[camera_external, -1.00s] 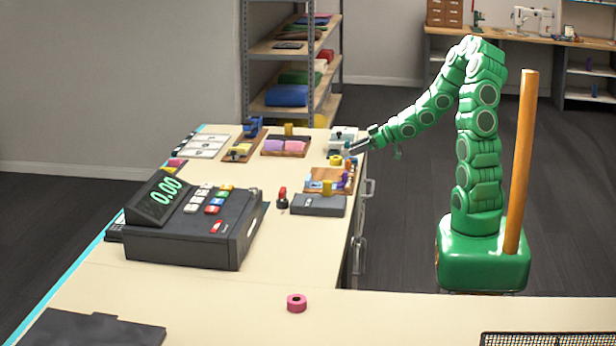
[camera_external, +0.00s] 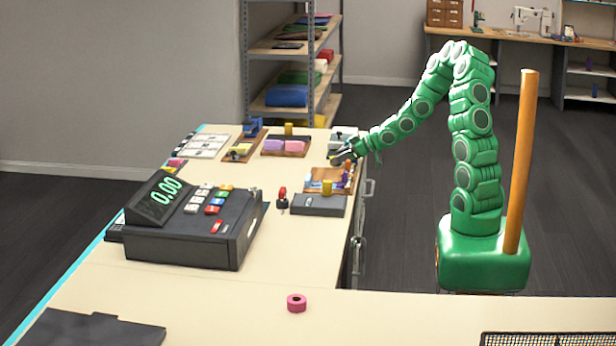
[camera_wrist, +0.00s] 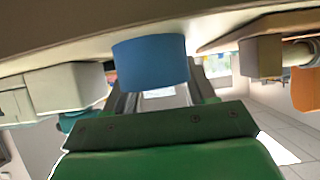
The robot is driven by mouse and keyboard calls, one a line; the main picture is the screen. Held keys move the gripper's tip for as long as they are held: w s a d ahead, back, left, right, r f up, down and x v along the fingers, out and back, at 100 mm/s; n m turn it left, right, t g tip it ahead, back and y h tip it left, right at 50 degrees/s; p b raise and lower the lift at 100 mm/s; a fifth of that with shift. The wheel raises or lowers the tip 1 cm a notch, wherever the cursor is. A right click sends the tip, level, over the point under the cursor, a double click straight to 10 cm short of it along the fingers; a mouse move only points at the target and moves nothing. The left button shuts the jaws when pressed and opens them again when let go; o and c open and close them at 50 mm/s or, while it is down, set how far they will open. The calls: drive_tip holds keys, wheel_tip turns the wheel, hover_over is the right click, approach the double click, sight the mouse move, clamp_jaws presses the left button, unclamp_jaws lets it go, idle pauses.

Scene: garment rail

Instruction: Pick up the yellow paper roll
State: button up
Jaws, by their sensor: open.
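A small yellow ring-shaped roll (camera_external: 333,161) lies near the far right corner of the counter, mostly hidden by my gripper (camera_external: 341,156) in the external view. My gripper is open and low over the counter at the roll. I cannot tell whether it touches it. In the wrist view my gripper (camera_wrist: 160,97) shows grey finger parts beyond a green body. A blue cylinder (camera_wrist: 152,62) stands in front of them, and no yellow roll can be made out there.
A wooden tray (camera_external: 318,183) with small items and a grey box (camera_external: 318,206) sit just in front. A white device (camera_external: 344,134) is behind. A pale block (camera_wrist: 64,88) and an orange object (camera_wrist: 305,88) flank the wrist view. A pink roll (camera_external: 296,303) lies nearer.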

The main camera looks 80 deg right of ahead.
drive_tip(key=shift+c, duration=0.2)
drive_tip(key=c, duration=0.7)
drive_tip(key=shift+o, duration=0.2)
drive_tip(key=shift+r, duration=0.1)
